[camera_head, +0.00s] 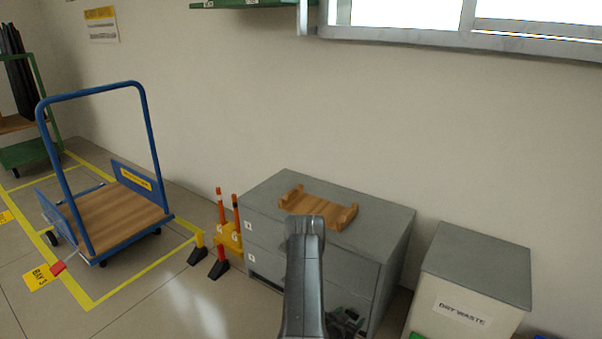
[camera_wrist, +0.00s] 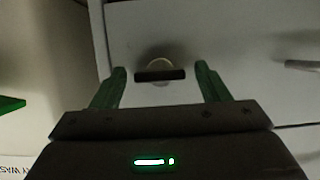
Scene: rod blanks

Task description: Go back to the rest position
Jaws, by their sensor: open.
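My gripper (camera_wrist: 162,82) is open, its two green fingers spread apart in the wrist view. Nothing is held between them. A dark bar handle (camera_wrist: 160,75) on a round pale mount shows in the gap between the fingers, on the grey drawer front. I cannot tell how far the fingertips are from it. In the head view my gripper (camera_head: 347,322) is low in front of the grey drawer cabinet (camera_head: 375,222), partly hidden by my arm and cut by the lower edge.
A wooden cradle (camera_head: 318,206) sits on the cabinet. A dry waste bin (camera_head: 473,265) stands to its right. Orange-and-yellow posts (camera_head: 230,238) stand to its left. A blue trolley (camera_head: 112,218) is farther left on the floor. A second handle (camera_wrist: 302,66) shows in the wrist view.

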